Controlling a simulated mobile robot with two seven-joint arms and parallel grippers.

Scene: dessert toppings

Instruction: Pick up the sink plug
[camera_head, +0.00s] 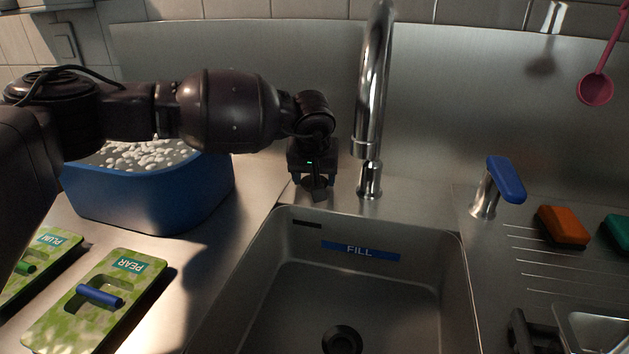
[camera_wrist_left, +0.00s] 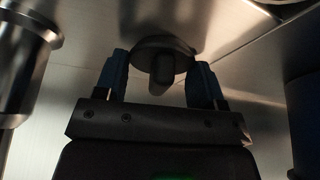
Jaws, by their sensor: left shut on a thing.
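The sink plug (camera_wrist_left: 150,48), a dark round disc with a stubby knob, shows between the blue fingers of my left gripper (camera_wrist_left: 161,64) in the left wrist view. The gripper is shut on the plug. In the head view my left gripper (camera_head: 315,188) points down at the back rim of the sink, just left of the tap base. There the plug is dark and hard to tell from the fingers.
The metal sink (camera_head: 270,290) has a blue FILL strip (camera_head: 360,251) and a dark drain (camera_head: 342,340). A tall tap (camera_head: 372,90) stands right of my gripper. A blue tub (camera_head: 150,200) with white pieces stands left. A blue-handled lever (camera_head: 506,180) stands right.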

